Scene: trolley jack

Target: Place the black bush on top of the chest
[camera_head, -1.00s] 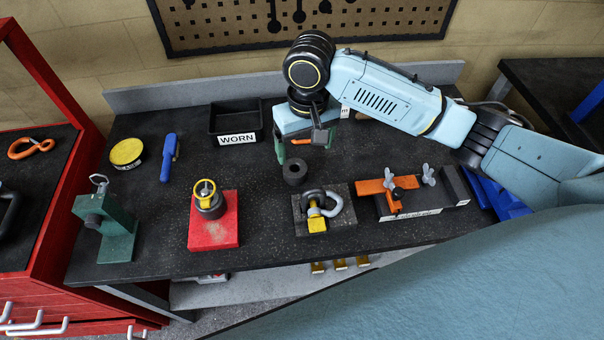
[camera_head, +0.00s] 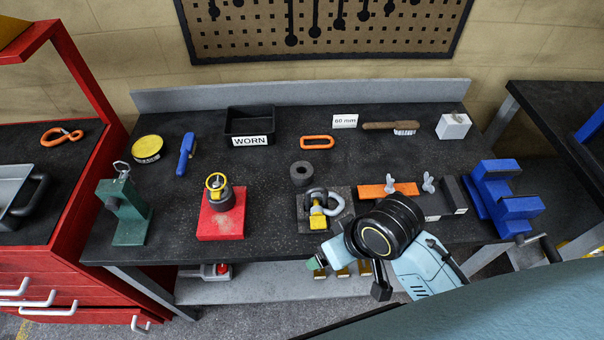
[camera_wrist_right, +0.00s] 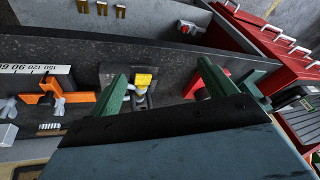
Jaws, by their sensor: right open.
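The black bush (camera_head: 303,173), a short dark ring with a hole, stands on the dark workbench behind the block with the shackle. The chest (camera_head: 75,270) is red with drawers and a dark top, at the far left. My right gripper (camera_wrist_right: 162,69) shows in the right wrist view with two green fingers apart and nothing between them. In the head view my right wrist hides most of it, near the bench's front edge, in front of the bush. I cannot make out the bush in the wrist view. My left gripper is not in view.
On the bench (camera_head: 240,180) stand a green stand (camera_head: 128,215), a red block (camera_head: 220,222), an orange clamp (camera_head: 388,189) and a blue vise (camera_head: 500,195). A black WORN tray (camera_head: 250,121) is at the back. A grey case (camera_head: 12,190) and an orange hook (camera_head: 62,136) occupy the chest top.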

